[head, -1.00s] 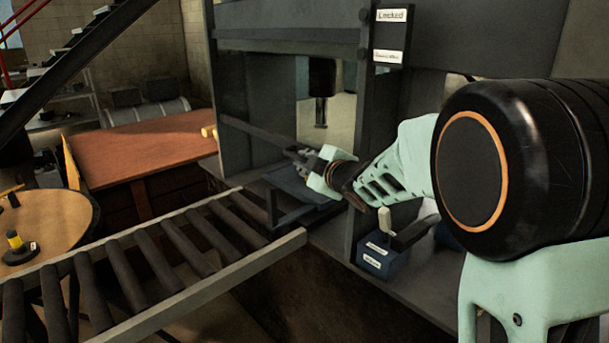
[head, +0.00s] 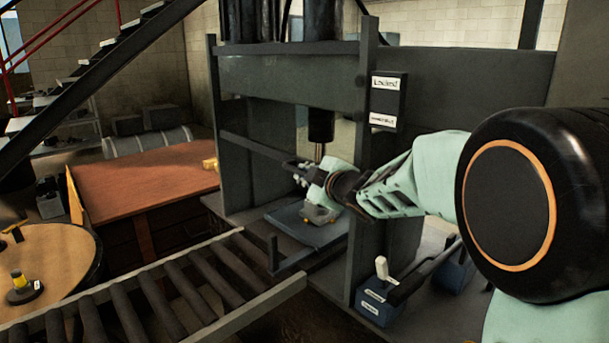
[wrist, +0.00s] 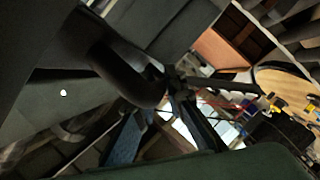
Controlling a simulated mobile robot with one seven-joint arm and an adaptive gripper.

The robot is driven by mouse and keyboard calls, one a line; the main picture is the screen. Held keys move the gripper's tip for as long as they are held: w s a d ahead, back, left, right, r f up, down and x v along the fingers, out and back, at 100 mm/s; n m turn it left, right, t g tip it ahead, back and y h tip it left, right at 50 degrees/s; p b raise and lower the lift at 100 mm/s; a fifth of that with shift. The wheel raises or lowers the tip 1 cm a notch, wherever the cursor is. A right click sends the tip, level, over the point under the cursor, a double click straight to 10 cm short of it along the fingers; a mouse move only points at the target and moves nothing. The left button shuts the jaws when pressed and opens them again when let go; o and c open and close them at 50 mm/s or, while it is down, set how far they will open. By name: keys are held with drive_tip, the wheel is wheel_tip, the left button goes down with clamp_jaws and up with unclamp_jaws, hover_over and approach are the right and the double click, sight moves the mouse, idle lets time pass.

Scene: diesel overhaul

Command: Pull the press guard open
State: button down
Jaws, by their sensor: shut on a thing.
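The press (head: 290,80) stands in the middle of the head view. The guard appears to be the dark bar (head: 252,147) that crosses the press opening from the left upright toward my gripper. My gripper (head: 300,170) is shut at the right end of this bar, level with the tip of the press ram. The exact grip is too small to tell in the head view.
A small grey part (head: 320,214) sits on the blue press plate (head: 290,218) below my gripper. A roller conveyor (head: 170,285) runs up to the press front. A blue box with a pale-knobbed lever (head: 381,270) stands at the right upright. A wooden bench (head: 140,175) is at left.

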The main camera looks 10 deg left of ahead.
drive_tip(key=c, duration=2)
unclamp_jaws()
drive_tip(key=shift+o, duration=0.2)
drive_tip(key=v, duration=1.2)
drive_tip(key=shift+r, duration=0.1)
